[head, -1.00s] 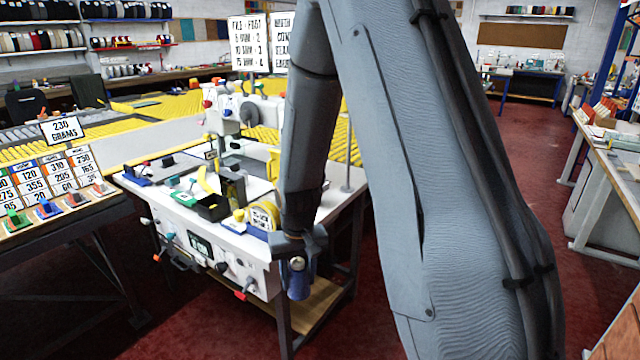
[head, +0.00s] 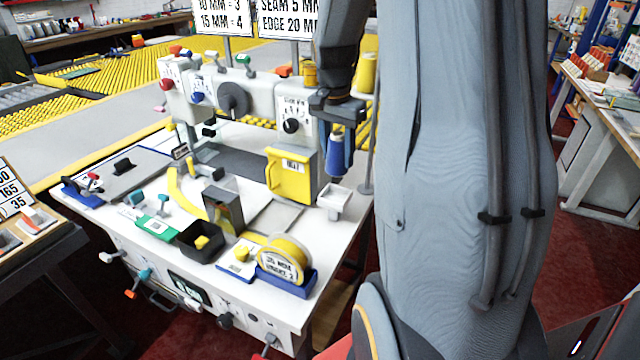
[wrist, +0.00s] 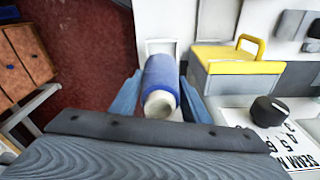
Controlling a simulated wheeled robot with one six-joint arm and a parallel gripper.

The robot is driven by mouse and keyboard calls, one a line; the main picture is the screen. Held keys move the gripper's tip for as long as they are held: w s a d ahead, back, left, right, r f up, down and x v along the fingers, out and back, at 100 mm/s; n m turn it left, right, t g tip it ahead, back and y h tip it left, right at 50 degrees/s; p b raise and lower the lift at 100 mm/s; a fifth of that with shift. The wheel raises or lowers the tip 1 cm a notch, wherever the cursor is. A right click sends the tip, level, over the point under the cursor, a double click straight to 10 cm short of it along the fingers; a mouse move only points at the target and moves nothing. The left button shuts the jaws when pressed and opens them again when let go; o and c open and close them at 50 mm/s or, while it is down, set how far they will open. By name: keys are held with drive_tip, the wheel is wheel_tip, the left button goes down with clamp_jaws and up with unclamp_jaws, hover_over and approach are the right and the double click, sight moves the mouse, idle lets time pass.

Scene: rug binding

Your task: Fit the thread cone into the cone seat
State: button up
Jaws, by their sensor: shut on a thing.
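The blue thread cone (head: 336,156) is held in my gripper (head: 338,140), pointing down at the right side of the sewing machine. In the wrist view, the cone (wrist: 161,80) lies between the two blue fingers of my gripper (wrist: 160,95), its pale end towards the camera. A small white square holder (head: 335,201), which looks like the cone seat, stands at the table's right edge, below and apart from the cone. In the wrist view its white rim (wrist: 158,44) shows beyond the cone, which hides part of it.
A yellow box (head: 290,174) with a handle stands just left of the cone. A yellow cone (head: 367,72) and a thin upright pole are close behind on the right.

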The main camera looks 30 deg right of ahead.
drive_tip(key=shift+w+d, duration=0.2)
drive_tip(key=shift+d, duration=0.05)
drive_tip(key=shift+w+f+p, duration=0.1)
drive_tip(key=shift+f+p, duration=1.15)
drive_tip(key=shift+f, duration=3.5)
drive_tip(key=shift+f, duration=0.2)
drive_tip(key=o, duration=1.2)
drive_tip(key=shift+r, duration=0.1)
drive_tip(key=shift+r, duration=0.5)
drive_tip(key=r+b, duration=0.1)
drive_tip(key=r, duration=0.2)
drive_tip(key=a+r+b, duration=0.1)
drive_tip(key=r, duration=0.3)
drive_tip(key=r+b, duration=0.1)
drive_tip(key=r, duration=0.3)
drive_tip(key=shift+s+a+r, duration=0.1)
drive_tip(key=shift+s+a, duration=0.1)
drive_tip(key=shift+s, duration=0.05)
